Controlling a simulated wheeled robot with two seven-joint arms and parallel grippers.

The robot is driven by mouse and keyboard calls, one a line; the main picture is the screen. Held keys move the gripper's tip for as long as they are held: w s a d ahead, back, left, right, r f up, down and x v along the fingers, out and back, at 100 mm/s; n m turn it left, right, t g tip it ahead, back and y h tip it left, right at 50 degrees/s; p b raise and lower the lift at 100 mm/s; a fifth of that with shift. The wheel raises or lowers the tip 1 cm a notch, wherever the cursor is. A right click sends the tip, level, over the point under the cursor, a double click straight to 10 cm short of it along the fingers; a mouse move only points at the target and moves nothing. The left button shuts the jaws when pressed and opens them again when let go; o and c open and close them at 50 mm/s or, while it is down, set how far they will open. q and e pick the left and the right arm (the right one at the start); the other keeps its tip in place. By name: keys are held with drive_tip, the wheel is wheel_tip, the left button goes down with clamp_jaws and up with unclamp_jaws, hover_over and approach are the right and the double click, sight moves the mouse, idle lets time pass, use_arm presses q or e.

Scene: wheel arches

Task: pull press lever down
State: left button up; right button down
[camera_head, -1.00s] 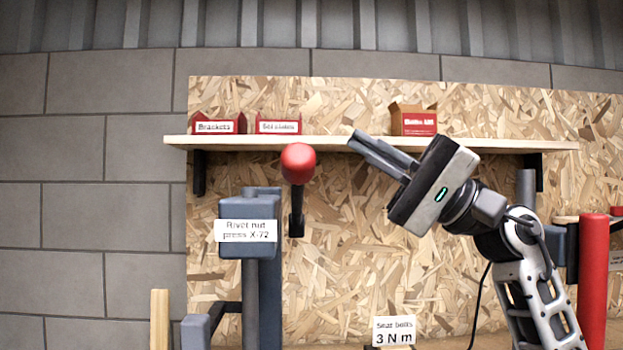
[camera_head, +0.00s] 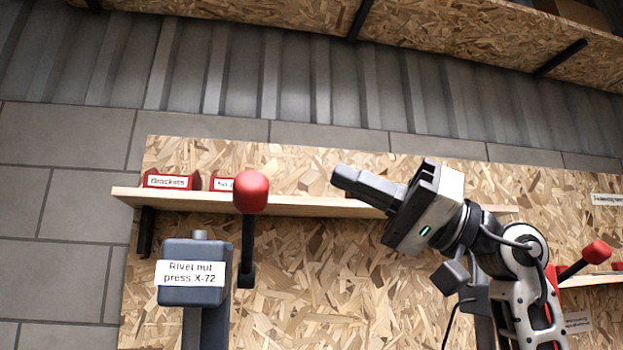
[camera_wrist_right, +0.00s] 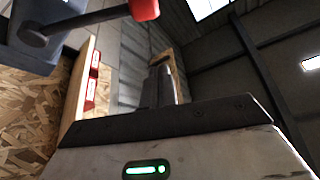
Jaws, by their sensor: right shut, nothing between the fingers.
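The press (camera_head: 193,276) is a blue-grey machine labelled "Rivet nut press X-72", at the lower left in the head view. Its lever (camera_head: 247,240) stands upright on the right side of the press, a dark bar topped by a red knob (camera_head: 251,192). The knob also shows at the top of the right wrist view (camera_wrist_right: 144,8). My right gripper (camera_head: 338,178) is shut and empty. It is to the right of the knob, apart from it, with its fingers pointing left and slightly up. My left gripper is not in view.
A wooden shelf (camera_head: 300,206) with red boxes, one labelled "Brackets" (camera_head: 171,180), runs behind the knob and gripper along a chipboard panel. Another red-knobbed lever (camera_head: 596,252) is at the far right. A higher chipboard shelf (camera_head: 470,55) crosses the top.

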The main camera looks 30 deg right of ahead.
use_arm(q)
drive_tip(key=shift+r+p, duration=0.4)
drive_tip(key=shift+p, duration=0.55)
use_arm(e)
drive_tip(key=w+a, duration=0.2)
drive_tip(key=a, duration=0.6)
drive_tip(key=shift+w+a+r, duration=0.25)
drive_tip(key=shift+w, duration=0.05)
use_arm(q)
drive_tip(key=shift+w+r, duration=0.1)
